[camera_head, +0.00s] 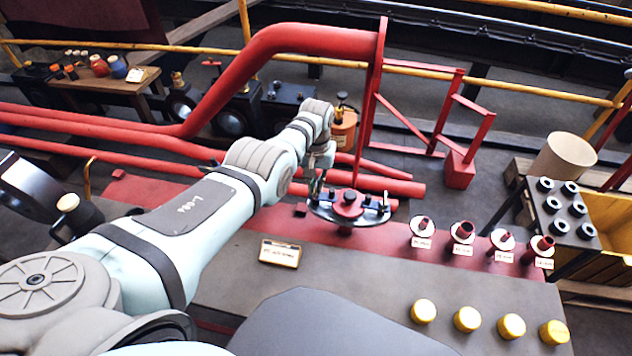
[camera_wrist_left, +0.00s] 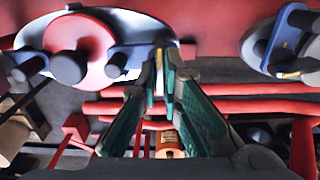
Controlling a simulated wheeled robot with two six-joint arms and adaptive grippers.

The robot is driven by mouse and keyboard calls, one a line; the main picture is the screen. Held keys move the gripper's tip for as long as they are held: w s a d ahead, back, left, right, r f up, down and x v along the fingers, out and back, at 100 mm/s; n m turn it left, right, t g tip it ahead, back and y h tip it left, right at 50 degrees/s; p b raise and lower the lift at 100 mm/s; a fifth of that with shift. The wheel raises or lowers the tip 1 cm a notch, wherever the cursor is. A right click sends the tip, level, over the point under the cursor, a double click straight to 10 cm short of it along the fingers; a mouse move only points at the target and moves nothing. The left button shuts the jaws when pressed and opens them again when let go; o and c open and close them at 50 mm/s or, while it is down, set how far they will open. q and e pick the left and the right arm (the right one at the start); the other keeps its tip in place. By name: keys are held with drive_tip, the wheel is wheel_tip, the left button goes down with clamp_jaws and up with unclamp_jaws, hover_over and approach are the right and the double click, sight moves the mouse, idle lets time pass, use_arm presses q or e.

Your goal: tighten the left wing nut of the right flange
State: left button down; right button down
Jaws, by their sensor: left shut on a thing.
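The right flange (camera_head: 348,212), a pale oval plate with a red round hub (camera_head: 349,198) in its middle, stands at the table's back edge in the head view. Its right end carries a dark and blue wing nut (camera_head: 369,202). My left gripper (camera_head: 316,192) points down at the flange's left end, its fingers shut on the left wing nut, which they mostly hide. In the left wrist view the flange (camera_wrist_left: 122,62) is at upper left, and my left fingertips (camera_wrist_left: 160,58) meet at its near end. My right gripper is not in view.
Another flange (camera_wrist_left: 285,45) with a blue part shows at upper right in the left wrist view. Red-stemmed discs (camera_head: 462,232) and yellow caps (camera_head: 467,318) stand on the table right of the flange. A small sign (camera_head: 280,253) lies in front. Red pipes (camera_head: 130,140) run behind.

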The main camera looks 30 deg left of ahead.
sight(316, 185)
use_arm(q)
drive_tip(key=c, duration=1.8)
unclamp_jaws()
drive_tip(key=shift+o, duration=0.2)
drive_tip(key=shift+r, duration=0.1)
wheel_tip(316, 185, up, 12)
